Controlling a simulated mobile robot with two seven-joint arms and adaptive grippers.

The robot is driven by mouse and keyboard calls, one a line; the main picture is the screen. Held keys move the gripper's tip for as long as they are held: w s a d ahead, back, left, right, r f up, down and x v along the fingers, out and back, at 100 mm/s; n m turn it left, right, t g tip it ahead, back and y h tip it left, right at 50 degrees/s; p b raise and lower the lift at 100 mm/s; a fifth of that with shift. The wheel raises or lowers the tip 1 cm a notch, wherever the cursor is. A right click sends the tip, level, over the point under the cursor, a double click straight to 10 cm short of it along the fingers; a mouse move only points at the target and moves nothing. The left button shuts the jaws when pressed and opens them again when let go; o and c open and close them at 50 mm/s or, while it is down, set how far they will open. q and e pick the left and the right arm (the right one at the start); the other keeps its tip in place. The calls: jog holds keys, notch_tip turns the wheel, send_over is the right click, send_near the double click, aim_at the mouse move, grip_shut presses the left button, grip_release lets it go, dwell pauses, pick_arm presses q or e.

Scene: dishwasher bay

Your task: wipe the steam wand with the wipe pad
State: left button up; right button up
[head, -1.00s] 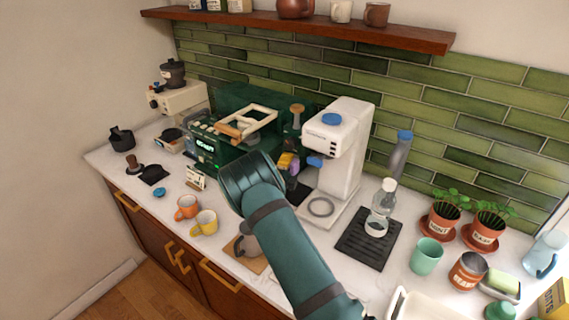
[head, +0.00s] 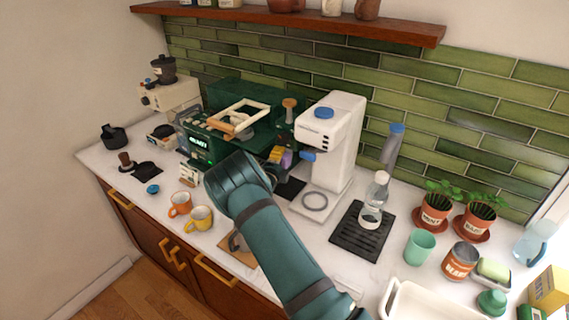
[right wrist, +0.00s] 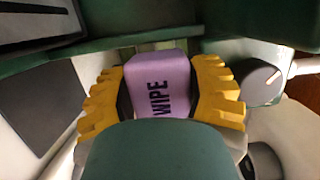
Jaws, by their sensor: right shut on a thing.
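The purple wipe pad (right wrist: 160,84), marked WIPE, is between the yellow fingers of my right gripper (right wrist: 160,95), which is shut on it. In the head view the right gripper (head: 280,156) and a bit of the wipe pad (head: 287,158) show past my forearm, at the right end of the green espresso machine (head: 205,142). The machine's green body and a round dial (right wrist: 262,79) are close to the pad in the right wrist view. I cannot make out the steam wand in either view, nor whether the pad touches it. My left gripper is not in view.
A bottle (head: 375,200) stands on a black mat (head: 352,243). My forearm partly hides a brown board (head: 240,257).

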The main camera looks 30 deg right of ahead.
jog(key=shift+w+a+r, duration=0.1)
jog(key=shift+w+r, duration=0.05)
jog(key=shift+w, duration=0.3)
jog(key=shift+a, duration=0.1)
jog(key=shift+s+a+p, duration=0.15)
jog(key=shift+a+p, duration=0.2)
jog(key=shift+a, duration=0.15)
jog(key=v, duration=0.1)
jog(key=p+v, duration=0.1)
jog(key=v, duration=0.2)
jog(key=shift+w+a, duration=0.2)
jog(key=shift+a, duration=0.35)
jog(key=a, duration=0.1)
jog(key=s+a, duration=0.1)
jog(key=shift+a+p, duration=0.3)
jog(key=shift+a, duration=0.1)
